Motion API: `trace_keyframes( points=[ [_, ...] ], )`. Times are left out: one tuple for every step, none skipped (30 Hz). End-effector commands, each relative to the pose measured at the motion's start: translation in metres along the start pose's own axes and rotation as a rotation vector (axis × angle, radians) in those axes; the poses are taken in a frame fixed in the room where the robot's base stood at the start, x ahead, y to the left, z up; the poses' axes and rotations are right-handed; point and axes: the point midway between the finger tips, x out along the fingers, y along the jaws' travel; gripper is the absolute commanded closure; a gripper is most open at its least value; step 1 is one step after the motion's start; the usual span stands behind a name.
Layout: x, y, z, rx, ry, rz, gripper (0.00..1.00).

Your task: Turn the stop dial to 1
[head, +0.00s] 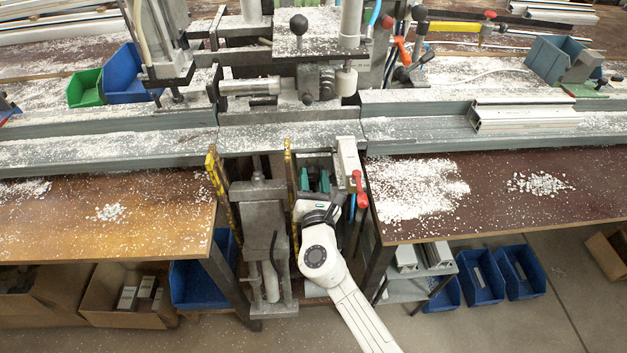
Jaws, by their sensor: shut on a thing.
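My gripper (316,208) is at the front of the clamp machine, in the opening below the grey rail. The white hand and wrist cover the place that it reaches, so the fingertips are hard to see. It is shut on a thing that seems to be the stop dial. The dial's face, its numbers and its setting are hidden. Two dark green blocks (323,181) stand in the opening just beyond the hand. A red-handled lever (360,190) is close on the right of the hand.
A yellow-black striped bar (291,190) and a grey cylinder unit (265,235) stand close on the left. The brown bench tops (105,225) on both sides carry white chips. Blue bins (483,277) are on the floor at right. A profile (520,116) lies on the rail.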

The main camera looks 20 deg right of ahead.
Motion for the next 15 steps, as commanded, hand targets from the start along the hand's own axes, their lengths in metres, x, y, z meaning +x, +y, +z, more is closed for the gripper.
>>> trace_keyframes(
  points=[
    [-0.0002, -0.0006, -0.0026, 0.021, -0.002, 0.001, 0.91],
    [-0.0001, -0.0008, -0.0030, 0.037, -0.002, 0.000, 0.91],
    [-0.0001, -0.0013, -0.0033, 0.061, -0.002, 0.000, 0.91],
    [0.0000, -0.0015, -0.0034, 0.080, -0.003, 0.000, 0.91],
    [0.0000, -0.0016, -0.0036, 0.103, -0.003, 0.000, 0.91],
    [-0.0001, -0.0016, -0.0041, 0.134, -0.002, 0.000, 0.91],
    [-0.0001, -0.0017, -0.0044, 0.158, -0.003, 0.000, 0.91],
    [0.0000, -0.0020, -0.0044, 0.185, -0.003, 0.000, 0.91],
    [0.0000, -0.0020, -0.0045, 0.219, -0.003, 0.000, 0.91],
    [-0.0001, -0.0020, -0.0049, 0.247, -0.003, 0.000, 0.91],
    [-0.0002, -0.0019, -0.0050, 0.277, -0.002, 0.001, 0.91],
    [-0.0002, -0.0019, -0.0049, 0.314, -0.003, 0.001, 0.91],
    [-0.0001, -0.0022, -0.0050, 0.342, -0.003, 0.001, 0.91],
    [-0.0001, -0.0025, -0.0051, 0.372, -0.002, 0.001, 0.91],
    [-0.0001, -0.0023, -0.0049, 0.410, -0.002, 0.001, 0.91]
  ],
)
